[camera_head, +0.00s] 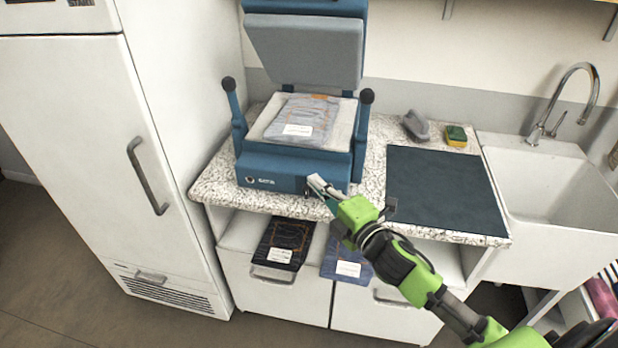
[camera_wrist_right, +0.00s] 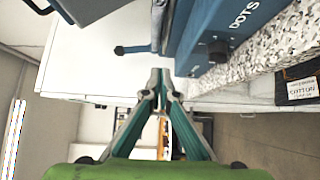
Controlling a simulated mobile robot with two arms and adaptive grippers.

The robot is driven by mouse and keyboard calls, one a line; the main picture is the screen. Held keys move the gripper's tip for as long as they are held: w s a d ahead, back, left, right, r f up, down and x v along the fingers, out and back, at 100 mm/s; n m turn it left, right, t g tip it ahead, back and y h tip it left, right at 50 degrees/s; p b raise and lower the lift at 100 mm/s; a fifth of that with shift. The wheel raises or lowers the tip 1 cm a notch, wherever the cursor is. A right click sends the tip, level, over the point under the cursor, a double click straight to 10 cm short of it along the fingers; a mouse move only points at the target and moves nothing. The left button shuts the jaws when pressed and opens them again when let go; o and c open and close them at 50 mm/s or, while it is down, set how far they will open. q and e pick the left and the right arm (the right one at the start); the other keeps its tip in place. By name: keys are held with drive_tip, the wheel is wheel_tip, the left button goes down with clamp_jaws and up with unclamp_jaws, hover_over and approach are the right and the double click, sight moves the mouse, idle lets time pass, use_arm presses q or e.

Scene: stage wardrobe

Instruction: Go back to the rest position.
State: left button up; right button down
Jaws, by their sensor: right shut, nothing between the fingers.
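My right gripper (camera_head: 318,186) is shut and empty, just in front of the lower right front of a blue press (camera_head: 262,175). In the right wrist view its fingers (camera_wrist_right: 160,78) meet at the tips, with the press's blue side (camera_wrist_right: 205,35) beside and above them. I cannot tell whether the gripper touches the press. The press stands open, its padded lid (camera_head: 305,50) raised. A folded garment (camera_head: 303,112) with a white label lies on its pale bed. My left gripper is not in view.
A speckled counter (camera_head: 215,190) carries the press, a dark mat (camera_head: 440,190), a grey brush-like object (camera_head: 416,125) and a sponge (camera_head: 456,136). Below are dark folded garments (camera_head: 285,240) and a blue one (camera_head: 345,250). A white cabinet (camera_head: 80,130) stands left, a sink (camera_head: 555,190) right.

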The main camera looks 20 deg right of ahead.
drive_tip(key=s+f+m+g+h, duration=0.4)
drive_tip(key=s+f+m+g, duration=0.3)
drive_tip(key=s+f+m, duration=0.7)
drive_tip(key=s+a+f+m+g, duration=0.2)
drive_tip(key=s+f+g, duration=0.15)
drive_tip(key=s, duration=0.55)
drive_tip(key=s+a+f+m+g, duration=0.2)
drive_tip(key=s+g, duration=0.2)
drive_tip(key=s, duration=0.6)
wheel_tip(320, 180, down, 27)
drive_tip(key=s, duration=0.1)
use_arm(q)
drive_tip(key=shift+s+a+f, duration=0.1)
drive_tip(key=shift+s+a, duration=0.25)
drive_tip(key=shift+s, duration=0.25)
use_arm(e)
drive_tip(key=s+d+f+g, duration=0.2)
drive_tip(key=s+d+f, duration=0.1)
drive_tip(key=s+f, duration=1.2)
drive_tip(key=shift+s+f+y, duration=0.2)
drive_tip(key=shift+s+y, duration=0.1)
drive_tip(key=shift+s, duration=0.7)
